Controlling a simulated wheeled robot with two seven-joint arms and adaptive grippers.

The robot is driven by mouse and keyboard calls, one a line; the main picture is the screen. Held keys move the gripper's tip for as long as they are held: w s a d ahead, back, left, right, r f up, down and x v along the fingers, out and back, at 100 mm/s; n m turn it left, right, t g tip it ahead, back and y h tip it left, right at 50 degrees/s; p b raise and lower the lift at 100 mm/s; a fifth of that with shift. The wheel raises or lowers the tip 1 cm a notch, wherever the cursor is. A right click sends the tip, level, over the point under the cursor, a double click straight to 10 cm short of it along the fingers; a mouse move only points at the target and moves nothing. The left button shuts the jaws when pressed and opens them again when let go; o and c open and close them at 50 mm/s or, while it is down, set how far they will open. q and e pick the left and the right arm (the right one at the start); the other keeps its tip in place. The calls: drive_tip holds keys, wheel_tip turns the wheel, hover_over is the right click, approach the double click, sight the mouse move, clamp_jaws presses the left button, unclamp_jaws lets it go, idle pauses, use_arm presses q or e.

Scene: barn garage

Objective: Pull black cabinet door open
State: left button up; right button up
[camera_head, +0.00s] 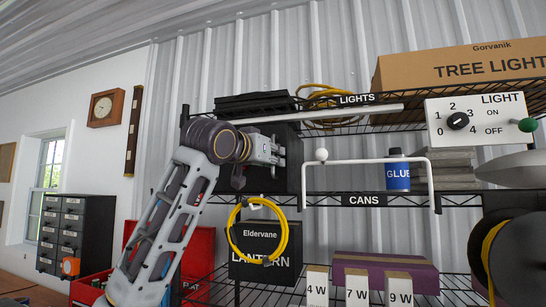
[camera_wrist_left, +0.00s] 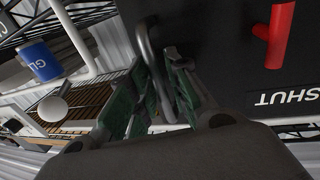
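The black cabinet (camera_head: 292,178) stands on the wire shelf, behind my left gripper (camera_head: 281,152). In the left wrist view its dark door (camera_wrist_left: 225,40) fills the upper right, with a red handle (camera_wrist_left: 280,32) and the upside-down word SHUT. A grey bar handle (camera_wrist_left: 146,50) runs down between the green-padded fingers of my left gripper (camera_wrist_left: 153,75). The fingers stand apart on either side of this bar, with a small gap; I see no clear grip on it. The door looks closed. My right gripper is not in view.
A white rail with a round knob (camera_head: 321,155) and a blue glue bottle (camera_head: 398,172) are right of the cabinet. A yellow cable coil (camera_head: 284,235) hangs below the gripper, before a lantern box (camera_head: 262,270). Black trays (camera_head: 255,103) lie above.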

use_arm(q)
clamp_jaws()
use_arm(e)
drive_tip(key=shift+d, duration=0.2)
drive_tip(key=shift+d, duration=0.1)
use_arm(q)
drive_tip(key=shift+s, duration=0.15)
